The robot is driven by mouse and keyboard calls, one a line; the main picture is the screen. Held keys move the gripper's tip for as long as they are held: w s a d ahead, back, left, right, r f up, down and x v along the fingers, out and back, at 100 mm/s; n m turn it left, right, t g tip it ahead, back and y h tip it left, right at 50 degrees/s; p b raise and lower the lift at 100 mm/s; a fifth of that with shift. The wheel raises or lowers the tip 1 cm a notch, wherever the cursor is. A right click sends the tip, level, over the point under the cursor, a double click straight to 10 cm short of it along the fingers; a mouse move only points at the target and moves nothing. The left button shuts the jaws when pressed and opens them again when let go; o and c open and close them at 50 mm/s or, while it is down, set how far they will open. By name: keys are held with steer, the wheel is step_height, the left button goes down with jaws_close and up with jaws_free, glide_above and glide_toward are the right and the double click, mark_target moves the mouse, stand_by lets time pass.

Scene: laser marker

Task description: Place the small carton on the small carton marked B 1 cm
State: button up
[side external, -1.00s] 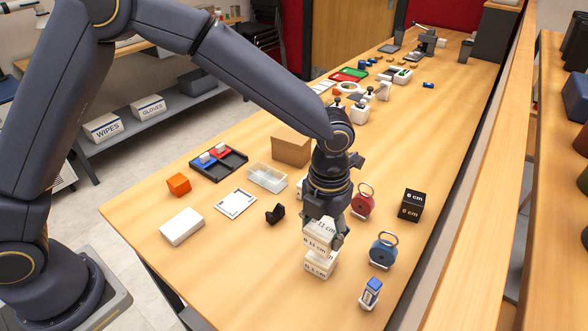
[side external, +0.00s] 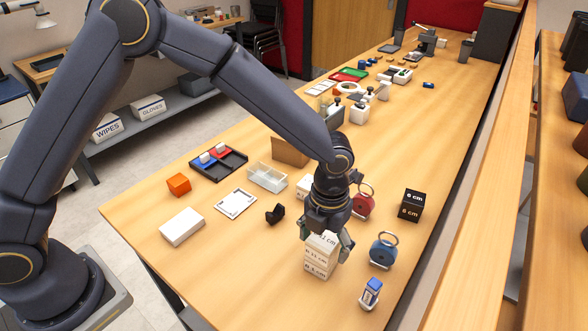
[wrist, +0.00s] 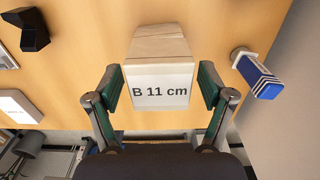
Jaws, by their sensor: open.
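Two small white cartons stand as a stack near the front of the table. The upper carton (side external: 318,255) rests on the lower carton (side external: 316,270), their sides roughly in line in the side view. Both carry printed cm labels, small and hard to read there. In the wrist view the upper carton (wrist: 160,72) shows "B 11 cm" on the face towards the camera. My gripper (side external: 326,242) is open around the upper carton. In the wrist view its fingers (wrist: 161,88) stand either side with a gap on each side. The lower carton is mostly hidden there.
A blue-and-white stamp-like block (side external: 371,293), a blue ringed weight (side external: 383,251), a red ringed weight (side external: 362,204) and a black 6 cm cube (side external: 411,205) stand to the right. A small black holder (side external: 275,214) lies left. Bare table lies in front left.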

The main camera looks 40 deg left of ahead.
mark_target(324, 237)
steer(key=shift+r, duration=0.1)
step_height(324, 237, up, 12)
steer(key=s+a+r+n+t, duration=0.2)
steer(key=a+r+n, duration=0.4)
steer(key=a+n, duration=0.2)
steer(key=s+a+r+n+t, duration=0.1)
steer(key=s+a+n, duration=0.6)
steer(key=n, duration=0.7)
steer(key=s+a+r+n+t, duration=0.2)
steer(key=s+a+n, duration=0.6)
steer(key=n, duration=0.6)
steer(key=shift+s+a+r+t, duration=0.3)
steer(key=shift+a+r, duration=0.15)
steer(key=shift+a, duration=0.55)
